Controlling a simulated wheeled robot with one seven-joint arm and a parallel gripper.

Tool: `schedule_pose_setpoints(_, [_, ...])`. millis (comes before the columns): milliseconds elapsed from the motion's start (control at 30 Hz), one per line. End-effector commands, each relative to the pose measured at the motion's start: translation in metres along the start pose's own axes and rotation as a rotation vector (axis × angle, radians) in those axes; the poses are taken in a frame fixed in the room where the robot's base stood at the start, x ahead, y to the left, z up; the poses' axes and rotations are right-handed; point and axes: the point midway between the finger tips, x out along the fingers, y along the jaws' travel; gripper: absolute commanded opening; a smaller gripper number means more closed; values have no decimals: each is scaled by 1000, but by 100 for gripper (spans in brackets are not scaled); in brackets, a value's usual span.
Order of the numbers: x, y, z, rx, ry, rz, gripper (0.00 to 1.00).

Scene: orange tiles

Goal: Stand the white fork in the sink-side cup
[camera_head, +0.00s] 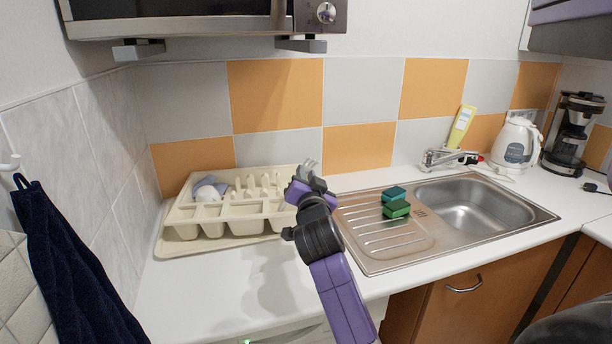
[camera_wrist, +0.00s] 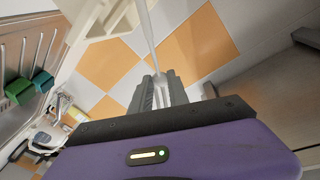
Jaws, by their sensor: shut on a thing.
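My gripper (camera_head: 308,168) is above the right end of the cream dish rack (camera_head: 172,244) in the head view. In the wrist view my gripper (camera_wrist: 160,80) is shut on a thin whitish piece, the white fork (camera_wrist: 147,32), which runs from between the fingertips to the top edge. I cannot make out the fork in the head view. The rack has several cups along its front; the sink-side cup (camera_head: 279,209) is at the right, partly beside my arm. Part of the cream rack (camera_wrist: 95,22) shows at the top of the wrist view, left of the fork.
A blue-grey and white item (camera_head: 208,190) lies in the rack's back left. Two green sponges (camera_head: 396,208) sit on the drainboard beside the sink (camera_head: 480,205). A kettle (camera_head: 514,145) and coffee maker (camera_head: 572,135) stand at right. A microwave (camera_head: 200,15) hangs above.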

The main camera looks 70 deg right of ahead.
Motion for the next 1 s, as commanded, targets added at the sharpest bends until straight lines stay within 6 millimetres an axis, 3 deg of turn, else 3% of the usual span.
schedule_pose_setpoints(433, [0, 18, 29, 0, 0, 0, 0])
schedule_pose_setpoints(867, [0, 20, 33, 0, 0, -1, 0])
schedule_pose_setpoints(900, [0, 20, 33, 0, 0, -1, 23])
schedule_pose_setpoints(1000, [0, 20, 33, 0, 0, 0, 42])
